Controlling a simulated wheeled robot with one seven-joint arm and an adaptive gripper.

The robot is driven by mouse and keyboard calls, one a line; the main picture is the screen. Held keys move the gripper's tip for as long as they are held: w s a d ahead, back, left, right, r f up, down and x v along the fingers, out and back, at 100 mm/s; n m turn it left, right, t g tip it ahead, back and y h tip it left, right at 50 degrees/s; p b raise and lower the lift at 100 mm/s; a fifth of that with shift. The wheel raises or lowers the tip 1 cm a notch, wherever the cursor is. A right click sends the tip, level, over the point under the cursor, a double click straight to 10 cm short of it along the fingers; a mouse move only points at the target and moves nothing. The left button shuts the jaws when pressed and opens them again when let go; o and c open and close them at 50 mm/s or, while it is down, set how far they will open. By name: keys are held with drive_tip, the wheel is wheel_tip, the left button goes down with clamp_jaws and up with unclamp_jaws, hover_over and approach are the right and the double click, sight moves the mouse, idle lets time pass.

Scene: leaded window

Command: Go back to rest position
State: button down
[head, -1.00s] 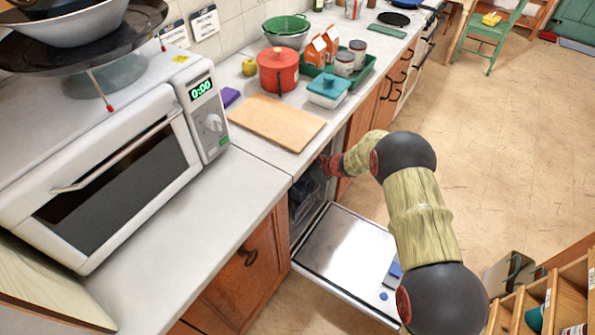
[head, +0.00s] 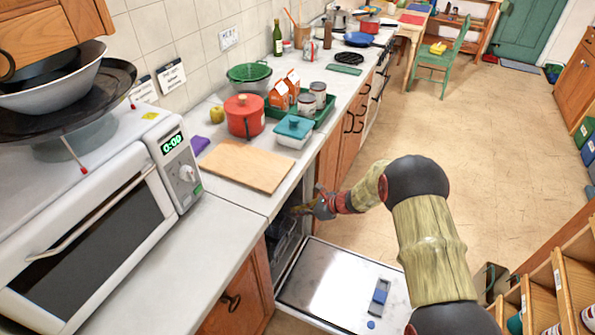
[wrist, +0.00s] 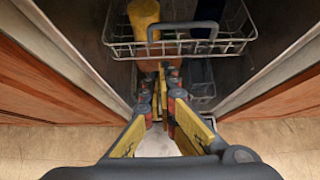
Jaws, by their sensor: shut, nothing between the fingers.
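My gripper (head: 303,211) is at the mouth of the open dishwasher, below the counter edge. In the wrist view my gripper (wrist: 168,75) has its fingers together, with nothing held. The fingers point into the dishwasher toward a wire rack (wrist: 122,47). A yellow item (wrist: 144,18) and a dark blue item (wrist: 203,14) are in the rack. The dishwasher door (head: 320,290) hangs down flat beneath my arm. My arm reaches in from the right of the head view.
The counter above holds a cutting board (head: 247,166), a red pot (head: 244,116) and a teal-lidded dish (head: 294,132). A microwave (head: 95,225) stands at left. A wooden shelf unit (head: 560,290) is at lower right. The floor (head: 510,150) behind my arm is open.

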drive_tip(key=s+d+n+g+h, duration=0.1)
drive_tip(key=s+d+n+g, duration=0.25)
drive_tip(key=s+n, duration=0.75)
drive_tip(key=s+d+r+n+t+h, duration=0.1)
drive_tip(key=s+d+r+n+h, duration=0.1)
drive_tip(key=s+d+r, duration=0.4)
drive_tip(key=s+d+r+n+t+h, duration=0.2)
drive_tip(key=s+d+r+n, duration=0.3)
drive_tip(key=s+r, duration=0.8)
drive_tip(key=s+d+r+n+t+h, duration=0.2)
drive_tip(key=s+d+r+n+h, duration=0.2)
drive_tip(key=s+d+r, duration=0.5)
wheel_tip(320, 180, up, 8)
drive_tip(key=shift+s+d, duration=0.15)
drive_tip(key=shift+s, duration=0.7)
